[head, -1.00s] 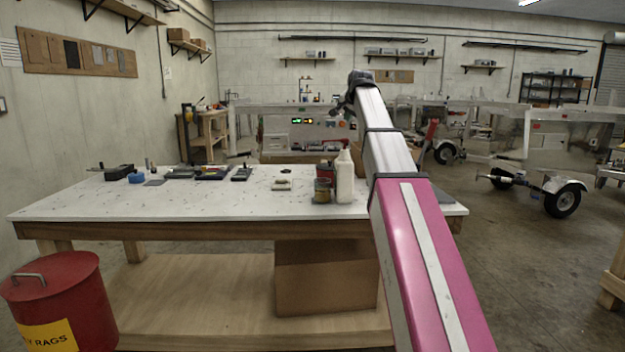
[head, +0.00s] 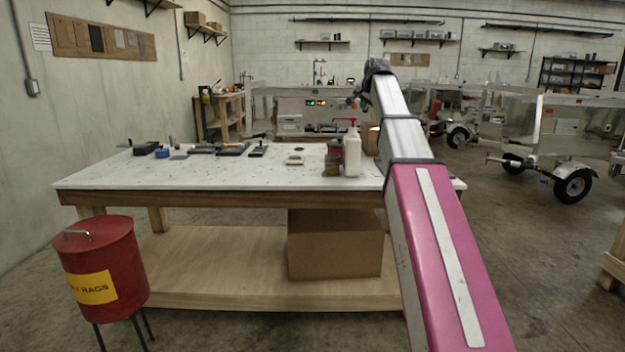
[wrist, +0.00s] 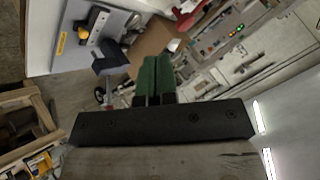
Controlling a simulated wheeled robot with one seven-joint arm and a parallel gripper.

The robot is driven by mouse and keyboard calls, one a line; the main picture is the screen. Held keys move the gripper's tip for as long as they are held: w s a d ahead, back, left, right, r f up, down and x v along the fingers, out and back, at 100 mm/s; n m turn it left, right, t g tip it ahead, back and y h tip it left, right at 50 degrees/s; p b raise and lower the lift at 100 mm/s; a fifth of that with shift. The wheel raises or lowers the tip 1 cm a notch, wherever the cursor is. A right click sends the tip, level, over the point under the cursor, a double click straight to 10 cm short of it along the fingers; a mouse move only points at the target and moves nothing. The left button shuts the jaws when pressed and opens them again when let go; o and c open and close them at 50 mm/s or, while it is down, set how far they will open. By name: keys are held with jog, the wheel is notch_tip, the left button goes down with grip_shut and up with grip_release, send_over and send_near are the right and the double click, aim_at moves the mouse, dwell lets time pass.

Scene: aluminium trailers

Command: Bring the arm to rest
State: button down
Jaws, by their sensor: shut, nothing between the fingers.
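My arm reaches forward and up from the lower right of the head view, over the right end of the workbench. Its dark wrist end (head: 374,70) is raised above the bench. In the wrist view my gripper (wrist: 153,66) shows as two green fingers lying together, shut with nothing between them. No object touches the fingertips. The fingers themselves are too small to make out in the head view.
A white-topped workbench (head: 120,178) stands ahead, holding a white bottle (head: 352,153), cans (head: 333,160) and small tools. A red rag bin (head: 100,260) stands at the front left. A trailer (head: 570,115) stands at the right. Open floor lies right of the bench.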

jog(key=s+f+n+g, duration=0.1)
jog(key=s+f, duration=0.3)
jog(key=f, duration=0.8)
jog(key=s+f+n+g, duration=0.15)
jog(key=s+f, duration=0.35)
jog(key=f, duration=0.8)
jog(key=s+f+n+g, duration=0.15)
jog(key=s+f, duration=0.25)
jog(key=f, duration=0.8)
jog(key=s+f+n+g+h, duration=0.1)
jog(key=s+f+n+g, duration=0.2)
jog(key=s+f, duration=2.1)
jog(key=shift+a+n+g, duration=0.25)
jog(key=shift+n+g, duration=0.05)
jog(key=shift+g, duration=0.7)
